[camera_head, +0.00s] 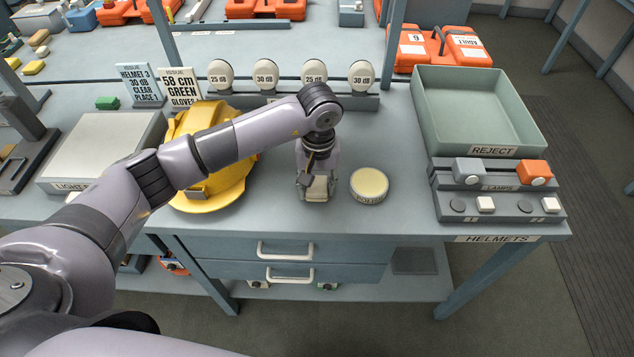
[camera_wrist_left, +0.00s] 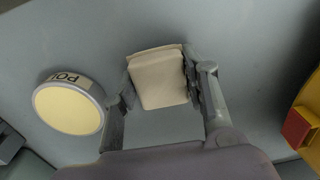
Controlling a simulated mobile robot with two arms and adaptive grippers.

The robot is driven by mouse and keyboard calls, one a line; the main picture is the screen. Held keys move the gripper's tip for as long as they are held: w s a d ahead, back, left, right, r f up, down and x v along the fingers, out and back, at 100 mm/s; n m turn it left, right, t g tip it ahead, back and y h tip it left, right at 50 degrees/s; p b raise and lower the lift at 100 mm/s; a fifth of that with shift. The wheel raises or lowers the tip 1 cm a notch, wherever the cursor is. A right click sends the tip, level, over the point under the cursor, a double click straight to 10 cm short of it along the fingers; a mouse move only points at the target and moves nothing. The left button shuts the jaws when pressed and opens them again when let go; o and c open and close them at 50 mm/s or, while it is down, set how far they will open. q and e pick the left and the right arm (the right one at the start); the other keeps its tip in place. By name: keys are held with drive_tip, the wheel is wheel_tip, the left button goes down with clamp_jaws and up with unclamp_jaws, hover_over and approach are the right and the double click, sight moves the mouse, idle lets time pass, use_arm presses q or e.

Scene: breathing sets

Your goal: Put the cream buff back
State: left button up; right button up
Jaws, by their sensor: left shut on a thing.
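My left gripper (camera_head: 317,185) points down at the table's front, left of the polish tin. It is shut on the cream buff (camera_wrist_left: 158,78), a small padded block, which sits between both fingers in the left wrist view. In the head view the buff (camera_head: 317,187) shows only partly below the gripper. I cannot tell whether it touches the table. The round polish tin (camera_head: 369,185) with a pale yellow top stands just right of the gripper; it also shows in the left wrist view (camera_wrist_left: 68,108). My right gripper is not in view.
A yellow helmet (camera_head: 222,190) lies left of the gripper, partly behind my arm. A light box (camera_head: 95,150) is further left. Round ear cups (camera_head: 265,74) stand behind. The green reject tray (camera_head: 475,110) and lamp switches (camera_head: 497,190) are at right.

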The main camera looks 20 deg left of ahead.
sight(318, 184)
use_arm(q)
drive_tip(key=shift+f, duration=0.15)
drive_tip(key=shift+f+b, duration=0.2)
drive_tip(key=shift+b, duration=0.15)
drive_tip(key=o, duration=1.1)
drive_tip(key=shift+r, duration=0.1)
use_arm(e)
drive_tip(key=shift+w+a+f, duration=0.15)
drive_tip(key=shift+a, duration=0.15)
use_arm(q)
drive_tip(key=shift+r+p, duration=0.15)
drive_tip(key=shift+p, duration=0.2)
drive_tip(key=shift+w+r, duration=0.1)
drive_tip(key=shift+r, duration=0.2)
wheel_tip(318, 184, up, 11)
drive_tip(key=b, duration=0.3)
drive_tip(key=shift+r, duration=0.2)
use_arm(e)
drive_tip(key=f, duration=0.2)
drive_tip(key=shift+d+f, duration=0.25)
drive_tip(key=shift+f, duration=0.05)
use_arm(q)
drive_tip(key=shift+d, duration=0.1)
